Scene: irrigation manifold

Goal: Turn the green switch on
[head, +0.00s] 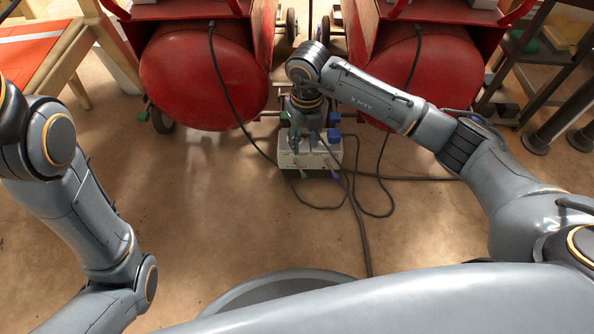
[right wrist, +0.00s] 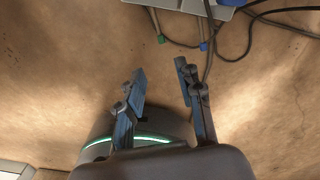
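A pale grey manifold box (head: 318,160) stands on the floor between two red tanks, with green and blue parts around it. A green part (head: 284,118) is at its upper left and a blue part (head: 334,117) at its upper right. I cannot tell which green part is the switch, or its setting. My right gripper (head: 306,141) points down over the box in the head view. In the right wrist view the right gripper (right wrist: 163,75) is open and empty, and the box edge (right wrist: 178,5) shows at the top. My left gripper is out of view.
Red tanks (head: 205,75) and (head: 440,72) flank the box closely. Black cables (head: 358,215) loop over the floor in front. A green cable end (right wrist: 161,39) and a blue one (right wrist: 203,46) hang below the box edge. The brown floor (head: 210,215) at front left is clear.

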